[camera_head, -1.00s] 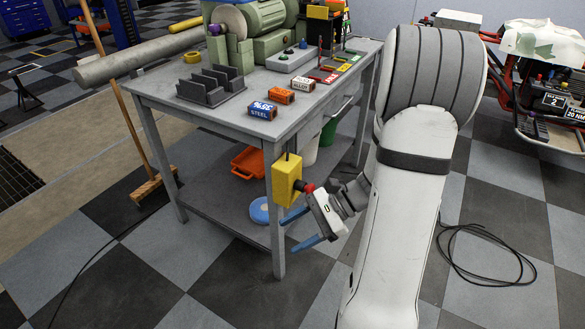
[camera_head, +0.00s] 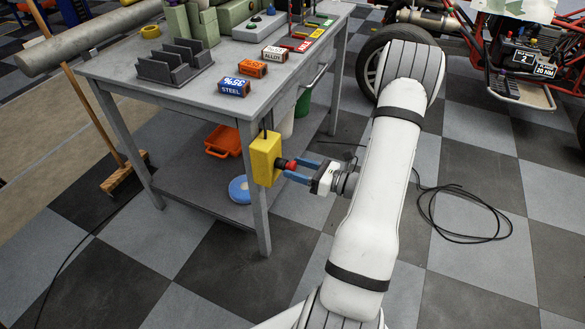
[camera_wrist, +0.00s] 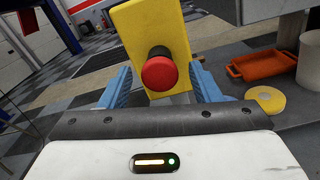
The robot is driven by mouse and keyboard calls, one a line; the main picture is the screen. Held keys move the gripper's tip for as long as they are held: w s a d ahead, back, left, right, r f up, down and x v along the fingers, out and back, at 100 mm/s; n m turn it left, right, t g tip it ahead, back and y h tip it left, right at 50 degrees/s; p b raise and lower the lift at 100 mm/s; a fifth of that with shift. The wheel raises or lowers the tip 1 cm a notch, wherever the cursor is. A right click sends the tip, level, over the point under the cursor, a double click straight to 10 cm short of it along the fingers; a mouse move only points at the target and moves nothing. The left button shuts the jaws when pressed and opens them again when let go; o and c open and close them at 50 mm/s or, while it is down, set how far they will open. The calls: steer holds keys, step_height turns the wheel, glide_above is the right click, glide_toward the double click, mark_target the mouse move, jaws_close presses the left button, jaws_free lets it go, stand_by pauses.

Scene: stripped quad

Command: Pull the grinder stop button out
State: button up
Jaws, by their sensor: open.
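The grinder stop button is a red mushroom button (camera_head: 290,165) on a yellow box (camera_head: 263,159) fixed to the bench's front leg. In the wrist view the red button (camera_wrist: 159,73) faces me on its yellow box (camera_wrist: 150,30), with a dark collar behind it. My gripper (camera_head: 299,171) is level with the button, its blue fingers pointing at the box. In the wrist view the open fingers (camera_wrist: 160,88) stand left and right of the button, with gaps on both sides. Whether the fingertips reach past the button's head is hard to tell.
A black cable (camera_head: 465,212) lies on the open floor at right.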

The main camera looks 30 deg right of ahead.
steer(key=shift+x, duration=0.85)
steer(key=shift+c, duration=0.3)
